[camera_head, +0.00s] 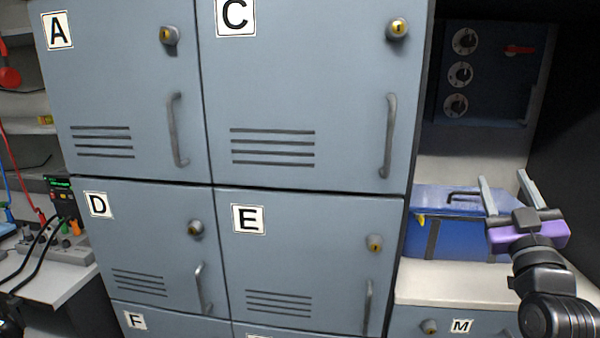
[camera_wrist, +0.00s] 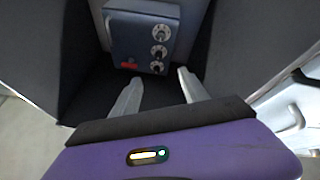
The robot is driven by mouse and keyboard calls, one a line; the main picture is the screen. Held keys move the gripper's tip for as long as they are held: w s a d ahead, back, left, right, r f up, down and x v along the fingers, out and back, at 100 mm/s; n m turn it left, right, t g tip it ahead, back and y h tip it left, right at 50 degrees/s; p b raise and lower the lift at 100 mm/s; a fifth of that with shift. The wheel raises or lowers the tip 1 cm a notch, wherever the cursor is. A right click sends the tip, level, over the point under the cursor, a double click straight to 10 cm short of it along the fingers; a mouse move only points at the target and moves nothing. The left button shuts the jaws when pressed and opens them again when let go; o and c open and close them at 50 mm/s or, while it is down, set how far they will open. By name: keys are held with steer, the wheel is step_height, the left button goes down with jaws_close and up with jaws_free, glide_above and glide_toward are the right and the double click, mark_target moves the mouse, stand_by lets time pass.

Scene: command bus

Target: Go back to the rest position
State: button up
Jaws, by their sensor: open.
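My gripper (camera_head: 507,196) is at the right of the head view, with its purple body in front of the blue toolbox (camera_head: 460,240). Its two pale fingers are apart and nothing is between them. In the wrist view the open fingers of my gripper (camera_wrist: 159,92) point toward a dark recess. The control panel (camera_wrist: 143,40) with several dials and a red switch lies beyond them. The control panel also shows in the head view (camera_head: 490,105), on the wall above the toolbox. My arm's lower links show at the bottom right.
Grey-blue lockers fill the middle, including locker C (camera_head: 310,100) and locker E (camera_head: 300,260), all closed. The toolbox stands on a pale ledge (camera_head: 470,285) above locker M. A bench with cables and a power device (camera_head: 62,198) is at the left. A dark wall bounds the right.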

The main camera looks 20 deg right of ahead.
steer(key=s+a+f+m+y, duration=0.1)
steer(key=s+a+f+y, duration=0.1)
steer(key=s+a+f, duration=0.55)
steer(key=s+a+f+m+y, duration=0.2)
steer(key=a+f, duration=0.9)
steer(key=a, duration=0.2)
steer(key=s+a+f+n+g+y, duration=0.2)
steer(key=s+a+f+y, duration=0.2)
steer(key=s+a, duration=0.4)
steer(key=s+a+f+n+g+y, duration=0.2)
steer(key=s+a+f+y, duration=0.3)
steer(key=s, duration=0.8)
step_height(320, 180, down, 2)
steer(key=a+n, duration=0.1)
steer(key=a, duration=0.2)
steer(key=shift+f+n+p, duration=0.15)
steer(key=shift+n+p, duration=0.15)
steer(key=shift+p, duration=0.1)
